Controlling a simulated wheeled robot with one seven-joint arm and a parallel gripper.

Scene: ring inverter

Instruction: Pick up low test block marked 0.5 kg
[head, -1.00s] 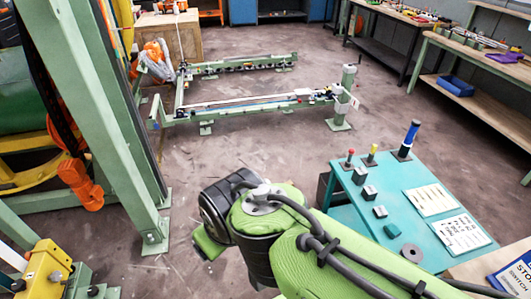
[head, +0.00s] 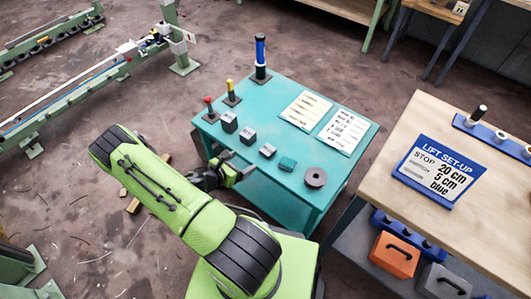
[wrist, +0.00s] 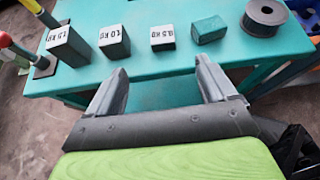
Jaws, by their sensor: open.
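The low grey test block marked 0.5 KG (wrist: 163,38) stands on the teal table (wrist: 160,97). It also shows in the head view (head: 267,151), third along the row from the left. My gripper (wrist: 161,68) is open and empty in the wrist view. Its two fingers point toward the table, and the 0.5 block lies beyond the gap between the fingertips. In the head view my gripper (head: 236,170) is at the table's left front edge, apart from the block.
Taller blocks marked 1.0 KG (wrist: 114,38) and 1.5 KG (wrist: 66,42) stand left of it. A teal block (wrist: 208,29) and a dark ring (wrist: 264,16) lie right. A wooden bench (head: 440,140) stands right.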

